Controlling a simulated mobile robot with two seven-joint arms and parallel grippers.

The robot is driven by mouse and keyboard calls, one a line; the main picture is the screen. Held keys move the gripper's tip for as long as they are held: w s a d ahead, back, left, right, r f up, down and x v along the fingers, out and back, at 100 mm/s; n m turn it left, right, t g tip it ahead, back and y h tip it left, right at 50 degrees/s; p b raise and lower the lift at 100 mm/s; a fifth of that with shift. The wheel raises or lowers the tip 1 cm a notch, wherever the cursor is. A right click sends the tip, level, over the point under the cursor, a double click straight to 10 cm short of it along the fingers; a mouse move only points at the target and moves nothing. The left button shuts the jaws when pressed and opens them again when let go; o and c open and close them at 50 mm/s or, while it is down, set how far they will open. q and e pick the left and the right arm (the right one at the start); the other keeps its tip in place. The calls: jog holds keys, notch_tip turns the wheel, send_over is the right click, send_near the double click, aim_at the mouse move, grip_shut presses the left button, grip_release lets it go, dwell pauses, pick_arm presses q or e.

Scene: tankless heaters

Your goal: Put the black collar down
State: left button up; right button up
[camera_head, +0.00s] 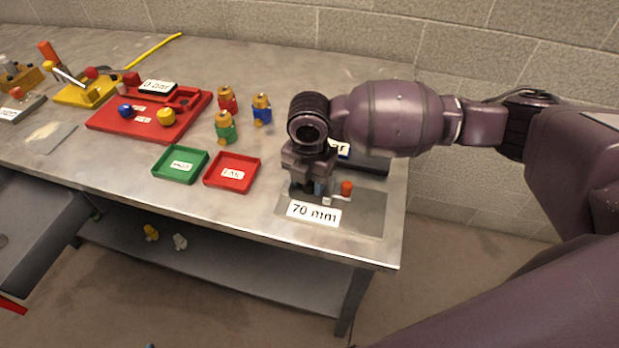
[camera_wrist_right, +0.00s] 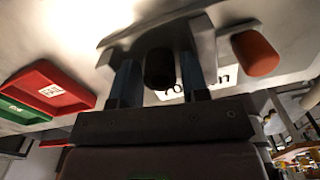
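My right gripper (camera_head: 310,182) points down over a grey plate (camera_head: 360,217) near the table's right front corner. The plate carries a "70 mm" label (camera_head: 313,212). In the right wrist view a black cylindrical piece, apparently the black collar (camera_wrist_right: 160,68), sits between the two fingers of the right gripper (camera_wrist_right: 160,80). It is in front of a grey metal fixture (camera_wrist_right: 205,42). The fingers are close on both sides of the collar; I cannot tell whether they touch it. In the head view the collar is hidden by the gripper. My left gripper is not in view.
An orange-red knob (camera_head: 346,188) stands right beside the gripper. A dark block (camera_head: 372,163) lies behind. Green (camera_head: 180,178) and red (camera_head: 250,186) trays and several capped figures (camera_head: 225,128) are to the left. A red board (camera_head: 110,124) is farther left.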

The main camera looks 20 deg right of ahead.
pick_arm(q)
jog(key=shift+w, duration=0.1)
pick_arm(e)
jog(key=shift+r, duration=0.15)
jog(key=shift+r, duration=0.35)
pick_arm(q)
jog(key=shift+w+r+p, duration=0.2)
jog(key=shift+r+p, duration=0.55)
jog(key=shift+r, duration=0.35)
pick_arm(e)
notch_tip(320, 180, up, 11)
jog(key=shift+r, duration=0.2)
jog(key=shift+f, duration=0.1)
